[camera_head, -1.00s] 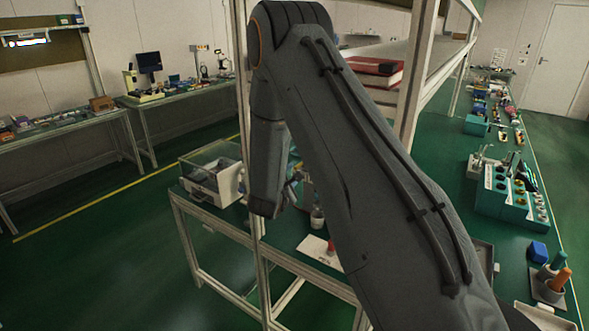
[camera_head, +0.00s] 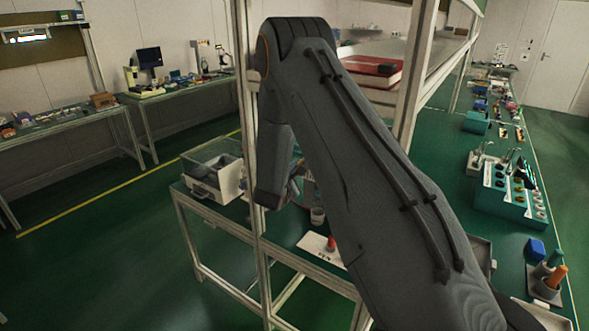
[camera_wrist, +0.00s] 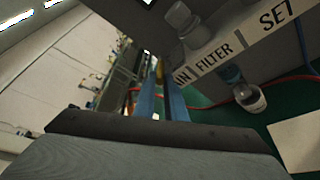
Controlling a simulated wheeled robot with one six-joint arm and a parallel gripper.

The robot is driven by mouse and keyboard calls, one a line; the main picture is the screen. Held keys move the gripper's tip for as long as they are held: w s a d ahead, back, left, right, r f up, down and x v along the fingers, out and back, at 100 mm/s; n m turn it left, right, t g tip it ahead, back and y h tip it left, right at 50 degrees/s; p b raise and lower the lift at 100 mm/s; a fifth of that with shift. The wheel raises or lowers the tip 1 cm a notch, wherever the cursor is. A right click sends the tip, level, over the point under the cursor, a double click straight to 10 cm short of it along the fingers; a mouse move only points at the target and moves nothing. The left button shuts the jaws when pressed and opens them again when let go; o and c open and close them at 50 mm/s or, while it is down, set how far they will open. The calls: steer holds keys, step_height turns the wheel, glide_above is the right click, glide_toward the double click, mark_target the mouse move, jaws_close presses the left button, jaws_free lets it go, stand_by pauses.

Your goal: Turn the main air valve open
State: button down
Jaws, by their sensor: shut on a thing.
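In the wrist view the two blue fingers of my gripper (camera_wrist: 161,88) reach forward, close together. A small yellow piece (camera_wrist: 159,72) shows between their tips, and it appears to be the handle of the main air valve. The gripper is shut on it. The valve body is mostly hidden, and how far the handle is turned cannot be told. To the right is a label strip (camera_wrist: 228,49) reading "FILTER" and "SET", with "IN" at its left end, the rest covered. In the head view my arm hides the valve and most of the gripper.
A grey knob-like fitting (camera_wrist: 186,22) stands close right of the fingers. A shelf post (camera_head: 257,240) stands close beside my arm. A clear-lidded box (camera_head: 213,170) sits on the bench.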

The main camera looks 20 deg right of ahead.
steer(key=shift+w+a+m+g+h+b, duration=0.3)
steer(key=shift+w+m+g+h+b, duration=0.15)
steer(key=shift+m+g+h+b, duration=0.3)
steer(key=shift+w+a+m+g+h+b, duration=0.25)
steer(key=shift+w+m+g+h+b, duration=0.2)
steer(key=shift+m+g+h+b, duration=0.3)
steer(key=c, duration=1.8)
jaws_free()
steer(key=shift+b+v, duration=1.4)
steer(key=shift+v, duration=2.55)
steer(key=shift+o, duration=0.2)
steer(key=shift+r, duration=0.1)
